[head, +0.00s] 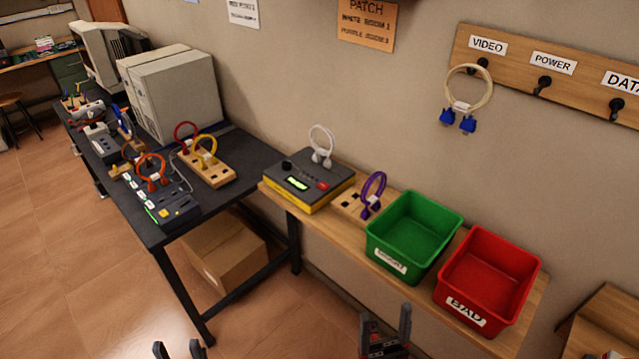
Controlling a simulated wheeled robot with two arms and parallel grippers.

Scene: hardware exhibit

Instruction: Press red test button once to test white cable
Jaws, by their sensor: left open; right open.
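The white cable (320,140) stands in a loop, plugged into the back right of the dark tester box (291,187) with a yellow base. The red test button (322,186) is on the tester's top, at its right front. A lit green display (296,183) and a black knob (286,165) are to its left. My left gripper (178,349) is open and empty at the bottom edge, over the floor, far from the tester. My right gripper (385,325) is open and empty at the bottom, in front of the wooden bench and below the tester.
A purple cable (373,187) stands in a wooden block right of the tester. Green (421,226) and red (492,271) bins fill the bench's right side. The black table (243,150) holds more cables and a patch device (161,202). A cable with blue plugs (468,123) hangs on the wall.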

